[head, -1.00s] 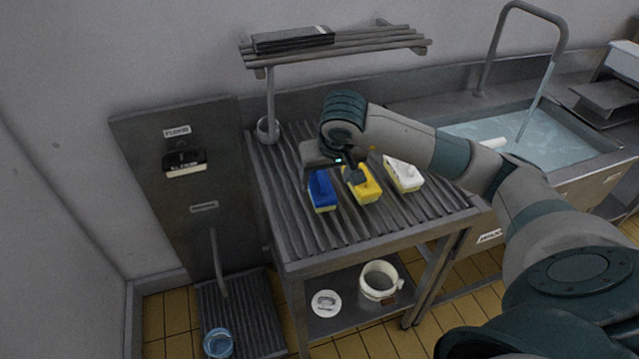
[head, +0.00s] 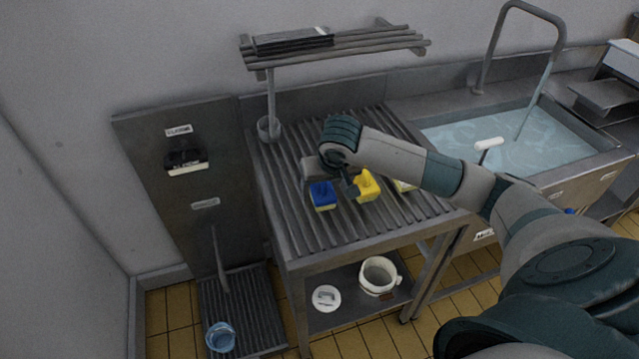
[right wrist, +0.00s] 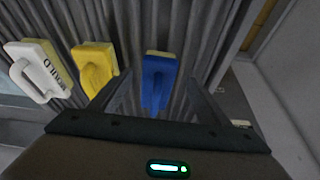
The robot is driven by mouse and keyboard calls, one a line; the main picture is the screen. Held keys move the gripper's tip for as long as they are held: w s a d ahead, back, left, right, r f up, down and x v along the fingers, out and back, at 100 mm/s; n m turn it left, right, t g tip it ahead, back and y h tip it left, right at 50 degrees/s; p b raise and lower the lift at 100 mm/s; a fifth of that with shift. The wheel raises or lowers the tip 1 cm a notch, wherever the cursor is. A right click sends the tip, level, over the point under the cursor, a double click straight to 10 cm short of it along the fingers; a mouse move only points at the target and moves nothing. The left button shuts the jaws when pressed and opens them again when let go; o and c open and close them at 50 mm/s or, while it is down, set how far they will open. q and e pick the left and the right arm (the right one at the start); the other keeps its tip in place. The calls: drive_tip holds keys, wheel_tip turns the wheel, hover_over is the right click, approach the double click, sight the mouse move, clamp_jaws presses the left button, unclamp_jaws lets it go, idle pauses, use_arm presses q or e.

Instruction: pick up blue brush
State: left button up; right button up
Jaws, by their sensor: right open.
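The blue brush (head: 323,195) lies on the slatted metal drainboard (head: 290,228), left of a yellow brush (head: 367,186). My right gripper (head: 332,180) is just above and behind the blue brush, pointing down, and partly covers it. In the right wrist view the blue brush (right wrist: 158,82) lies between the two open fingers (right wrist: 150,95), with its far end beyond the tips. I cannot tell whether the fingers touch it. A white brush (head: 402,185) is mostly hidden behind my right arm. My left gripper is not in view.
The yellow brush (right wrist: 94,66) lies close beside the blue one in the right wrist view, with the white brush (right wrist: 38,70) beyond. A sink of water (head: 520,135) is at the right. A slatted shelf (head: 370,42) hangs above the drainboard's back.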

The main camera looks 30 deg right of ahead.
sight(325, 192)
drive_tip(key=p+x, duration=0.1)
drive_tip(key=x, duration=0.1)
drive_tip(key=shift+d+f, duration=0.15)
drive_tip(key=shift+f, duration=0.15)
drive_tip(key=shift+w+f, duration=0.2)
drive_tip(key=shift+f, duration=0.1)
drive_tip(key=shift+c, duration=0.6)
drive_tip(key=c, duration=1.1)
drive_tip(key=shift+r, duration=0.2)
drive_tip(key=shift+c, duration=0.2)
